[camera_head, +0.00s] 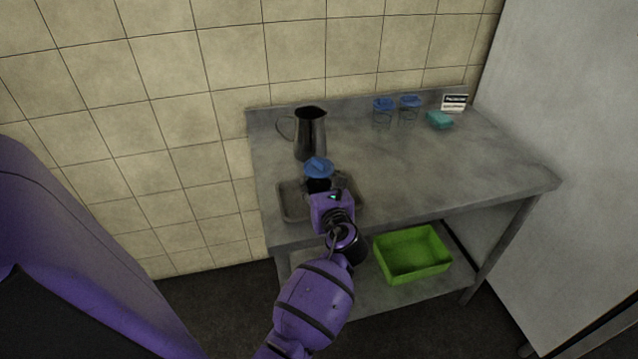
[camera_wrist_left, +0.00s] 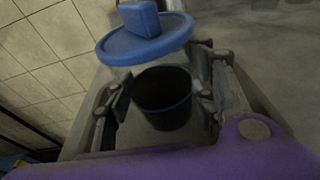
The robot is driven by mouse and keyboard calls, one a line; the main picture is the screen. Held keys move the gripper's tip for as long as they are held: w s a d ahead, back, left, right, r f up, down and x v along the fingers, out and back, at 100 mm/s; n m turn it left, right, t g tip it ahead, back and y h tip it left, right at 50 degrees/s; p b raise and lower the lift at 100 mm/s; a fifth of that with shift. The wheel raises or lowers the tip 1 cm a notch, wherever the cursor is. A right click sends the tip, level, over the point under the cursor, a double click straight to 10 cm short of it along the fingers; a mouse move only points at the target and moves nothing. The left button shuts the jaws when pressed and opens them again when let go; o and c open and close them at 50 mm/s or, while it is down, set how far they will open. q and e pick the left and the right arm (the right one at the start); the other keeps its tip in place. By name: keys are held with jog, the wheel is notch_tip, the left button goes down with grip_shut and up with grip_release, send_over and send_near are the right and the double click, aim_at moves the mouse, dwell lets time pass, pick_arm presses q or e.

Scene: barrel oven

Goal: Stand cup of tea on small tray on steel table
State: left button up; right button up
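The cup of tea (camera_head: 318,184) has a dark body and a blue lid (camera_head: 318,167) with a raised grip on top. In the left wrist view, the dark cup (camera_wrist_left: 163,98) sits between the fingers, with its lid (camera_wrist_left: 145,42) nearer the camera. My left gripper (camera_head: 326,184) closes around the cup's sides; its lower part is hidden in the head view. The small tray (camera_head: 291,207) lies at the front left of the steel table (camera_head: 405,170), and the cup is over or in it. I cannot tell whether it touches the tray's floor. My right gripper is not in view.
A steel pitcher (camera_head: 311,134) stands just behind the tray. Two blue-lidded cups (camera_head: 383,112) (camera_head: 409,110), a teal sponge-like block (camera_head: 440,120) and a small sign (camera_head: 454,103) are at the back. A green crate (camera_head: 412,255) is on the lower shelf. The table's right half is mostly clear.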

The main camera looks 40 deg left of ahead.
pick_arm(q)
jog(key=o, duration=0.4)
jog(key=shift+r, duration=0.2)
jog(key=v, duration=1.2)
dwell(0.5)
